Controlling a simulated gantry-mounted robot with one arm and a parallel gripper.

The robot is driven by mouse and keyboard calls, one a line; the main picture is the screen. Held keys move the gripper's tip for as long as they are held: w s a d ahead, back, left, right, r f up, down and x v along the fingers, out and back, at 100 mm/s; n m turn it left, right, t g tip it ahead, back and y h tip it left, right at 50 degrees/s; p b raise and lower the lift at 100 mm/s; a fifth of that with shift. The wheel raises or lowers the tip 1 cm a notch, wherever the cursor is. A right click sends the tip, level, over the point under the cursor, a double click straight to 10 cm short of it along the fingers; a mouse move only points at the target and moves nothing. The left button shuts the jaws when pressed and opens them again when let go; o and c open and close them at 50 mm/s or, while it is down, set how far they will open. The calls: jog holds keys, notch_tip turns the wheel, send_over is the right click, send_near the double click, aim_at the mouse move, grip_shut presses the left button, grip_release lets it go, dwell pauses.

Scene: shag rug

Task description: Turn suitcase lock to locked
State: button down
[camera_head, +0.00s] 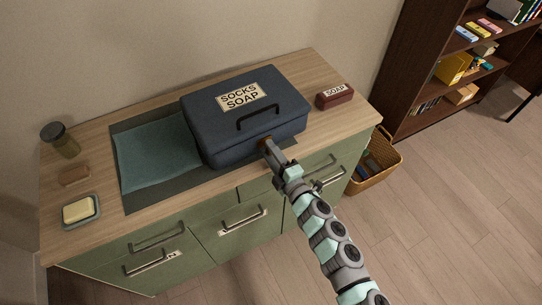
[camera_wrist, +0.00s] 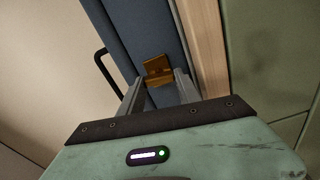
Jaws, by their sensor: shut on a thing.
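The dark blue suitcase (camera_head: 265,92), labelled "SOCKS SOAP", stands shut on the wooden-topped cabinet with a dark handle on its lid. A brass lock (camera_wrist: 158,69) sits on its front face; in the head view it is mostly hidden by the gripper. My gripper (camera_head: 267,146) reaches the suitcase's front, and in the wrist view its two fingers (camera_wrist: 162,84) are at the lock's sides, shut on it. The lock's lower part is between the fingertips. I cannot tell from these views whether the lock is turned to locked.
A teal cloth (camera_head: 155,157) lies on a dark mat left of the suitcase. A jar (camera_head: 62,142), a brown block (camera_head: 74,176) and a soap dish (camera_head: 94,217) stand at the left. A dark red soap box (camera_head: 334,97) is to the right. A basket (camera_head: 383,170) is on the floor.

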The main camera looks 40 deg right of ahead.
jog(key=shift+n+b, duration=0.55)
jog(key=shift+n, duration=0.35)
jog(key=c, duration=0.8)
grip_release()
jog(key=shift+c, duration=0.2)
jog(key=p+v, duration=0.1)
jog(key=v, duration=0.9)
jog(key=shift+s, duration=0.4)
